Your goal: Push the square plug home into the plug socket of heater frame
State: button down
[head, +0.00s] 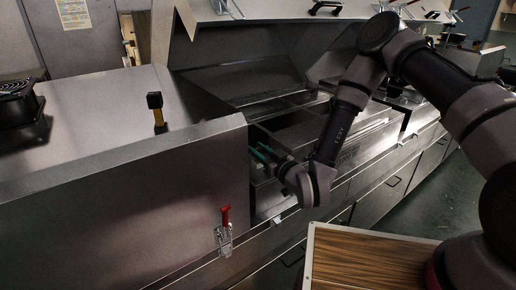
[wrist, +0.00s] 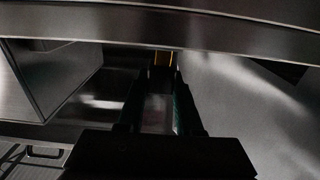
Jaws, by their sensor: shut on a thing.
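My gripper (head: 263,152) reaches into the open end of the steel housing in the head view, its green-edged fingers pointing left past the wall edge. In the wrist view my gripper (wrist: 161,84) is shut on a small dark block, taken as the square plug (wrist: 161,74), at the fingertips. A yellow-orange piece (wrist: 164,58) shows just beyond the block, under a steel edge; I cannot tell whether it belongs to the plug or the socket. The plug socket and the heater frame cannot be made out clearly. Whether the plug touches the socket is hidden.
A steel wall panel (head: 120,205) with a red-handled latch (head: 225,230) stands left of my gripper. A raised lid (head: 270,35) hangs above the open bay. A steel beam (wrist: 100,32) crosses closely above the fingertips. A wood-topped surface (head: 365,262) lies at front right.

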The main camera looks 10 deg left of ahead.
jog(key=shift+f, duration=0.7)
jog(key=c, duration=0.5)
grip_release()
jog(key=shift+d, duration=0.1)
jog(key=v, duration=0.7)
jog(key=shift+s+d, duration=0.1)
jog(key=shift+s, duration=0.1)
